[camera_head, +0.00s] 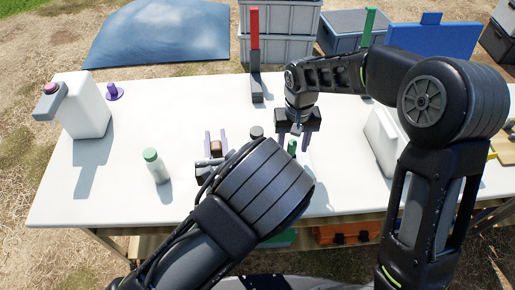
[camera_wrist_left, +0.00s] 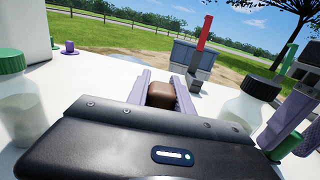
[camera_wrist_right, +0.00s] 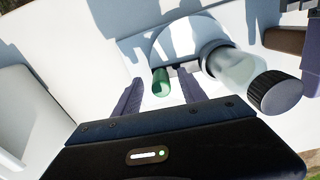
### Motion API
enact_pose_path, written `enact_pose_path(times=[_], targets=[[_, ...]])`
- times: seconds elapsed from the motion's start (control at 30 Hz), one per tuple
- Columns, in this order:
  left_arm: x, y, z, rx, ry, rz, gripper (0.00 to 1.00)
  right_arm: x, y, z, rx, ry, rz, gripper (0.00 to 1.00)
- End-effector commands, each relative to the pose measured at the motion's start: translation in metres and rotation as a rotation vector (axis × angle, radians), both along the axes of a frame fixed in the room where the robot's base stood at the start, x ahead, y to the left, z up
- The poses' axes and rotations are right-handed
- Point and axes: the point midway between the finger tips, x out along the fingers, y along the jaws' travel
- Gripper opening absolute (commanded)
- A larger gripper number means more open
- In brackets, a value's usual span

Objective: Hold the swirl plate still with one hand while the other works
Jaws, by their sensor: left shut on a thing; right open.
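My left gripper (camera_head: 215,141) is shut on a brown block (camera_wrist_left: 160,96), which appears to be the swirl plate's handle. In the right wrist view, a pale plate (camera_wrist_right: 146,48), apparently the swirl plate, shows beside this block. A clear bottle with a black cap (camera_wrist_right: 281,93) stands on or beside it; I cannot tell which. A green upright piece (camera_wrist_right: 161,82) is near the plate's edge. My right gripper (camera_head: 294,138) is open, pointing down, its fingers either side of the green piece in its wrist view; contact cannot be told. My left arm hides much of the plate in the head view.
A green-capped bottle (camera_head: 156,166) stands left on the white table (camera_head: 130,200). A white jug (camera_head: 80,106) and a purple piece (camera_head: 113,92) are at the far left. A red-topped stand (camera_head: 255,55) is at the back. A white container (camera_head: 383,142) stands right.

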Motion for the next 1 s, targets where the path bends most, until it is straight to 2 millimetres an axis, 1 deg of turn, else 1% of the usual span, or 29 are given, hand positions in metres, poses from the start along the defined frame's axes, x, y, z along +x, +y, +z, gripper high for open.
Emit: enact_pose_path(times=[0.17, 0.4, 0.5, 0.6, 0.73, 1.0], targets=[[0.0, -0.001, 0.0, 0.0, 0.0, -0.002, 0.0, 0.001, 0.001, 0.026, 0.002, -0.005, 0.0, 0.49], [0.0, -0.001, 0.0, -0.001, 0.0, -0.002, 0.0, 0.001, 0.001, 0.075, 0.002, -0.004, 0.0, 0.49], [0.0, -0.001, 0.0, -0.001, 0.0, -0.002, 0.0, 0.001, 0.001, 0.093, 0.001, -0.003, 0.001, 0.49], [0.0, -0.001, 0.0, -0.001, 0.0, -0.002, 0.0, 0.001, 0.0, 0.105, 0.001, -0.001, 0.001, 0.49], [0.0, -0.001, 0.0, -0.001, 0.0, -0.002, 0.0, 0.0, 0.0, 0.113, 0.0, 0.0, 0.0, 0.49], [0.0, -0.001, 0.0, -0.001, 0.0, -0.002, 0.0, 0.0, 0.0, 0.114, 0.0, 0.001, 0.0, 0.49]])
